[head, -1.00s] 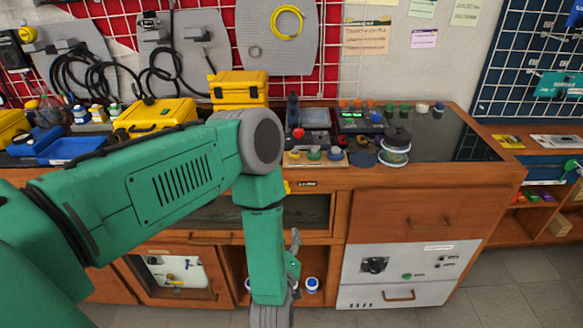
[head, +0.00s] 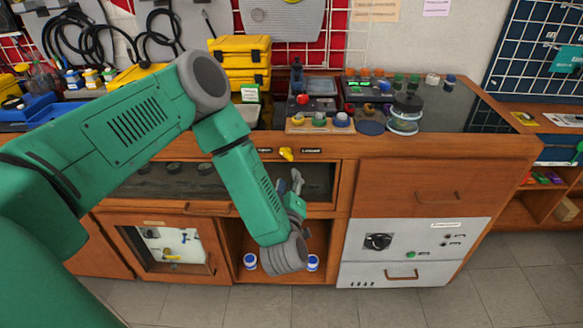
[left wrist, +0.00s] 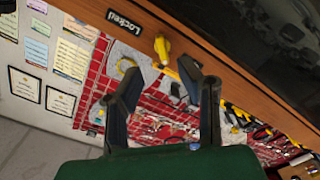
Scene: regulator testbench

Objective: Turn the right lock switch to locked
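A yellow lock switch (head: 286,154) sits on the wooden front rail of the bench, between two small dark labels. The right label (head: 311,151) shows as "Locked" in the left wrist view (left wrist: 125,23). The switch also shows there (left wrist: 162,48), just beyond the fingertips and beside that label. Its exact turn is hard to tell. My left gripper (head: 294,181) is open and empty, below the switch and apart from it in the head view. Its two fingers (left wrist: 158,70) stand apart in the left wrist view. My right gripper is not in view.
Above the rail, a button box (head: 320,125) and a glass jar (head: 405,114) stand on the bench top. Below are an open shelf with two small jars (head: 312,262) and a white panel with a black knob (head: 378,241). Yellow cases (head: 240,62) stand behind.

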